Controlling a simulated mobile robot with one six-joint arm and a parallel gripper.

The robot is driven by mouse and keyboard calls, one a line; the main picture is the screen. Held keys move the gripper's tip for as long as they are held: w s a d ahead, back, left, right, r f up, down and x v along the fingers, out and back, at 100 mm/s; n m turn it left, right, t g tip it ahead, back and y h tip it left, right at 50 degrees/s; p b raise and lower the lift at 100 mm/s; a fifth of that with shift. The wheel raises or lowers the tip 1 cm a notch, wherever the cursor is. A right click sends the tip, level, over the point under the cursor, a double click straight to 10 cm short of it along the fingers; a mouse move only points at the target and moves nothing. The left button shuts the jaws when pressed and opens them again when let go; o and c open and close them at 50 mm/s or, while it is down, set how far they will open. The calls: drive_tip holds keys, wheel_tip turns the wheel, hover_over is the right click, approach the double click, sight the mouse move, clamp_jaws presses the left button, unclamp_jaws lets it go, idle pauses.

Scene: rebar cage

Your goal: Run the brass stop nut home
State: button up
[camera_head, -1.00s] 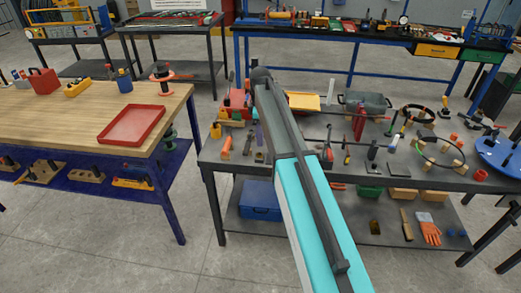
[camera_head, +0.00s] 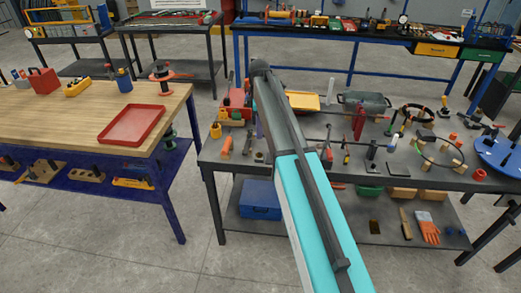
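My arm crosses the middle of the view from the bottom edge up over the dark grey workbench (camera_head: 222,172). My gripper is not in view; the arm itself hides whatever lies behind it. I cannot make out a brass stop nut among the small parts on the bench. A thin dark rod lies or is held level just right of my arm, but it is too small to tell whether it carries a nut.
A red tray (camera_head: 132,125) lies on the wooden table (camera_head: 55,125) at left. The grey bench is crowded with tools, a grey bin (camera_head: 365,102) and a yellow tray (camera_head: 303,102). A blue round table (camera_head: 500,150) stands at right. Floor shows between the tables.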

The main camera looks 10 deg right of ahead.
sight(260, 153)
drive_tip(key=shift+f+p, duration=1.65)
drive_tip(key=shift+f, duration=4.4)
clamp_jaws()
drive_tip(key=shift+d, duration=0.25)
drive_tip(key=shift+a, duration=0.2)
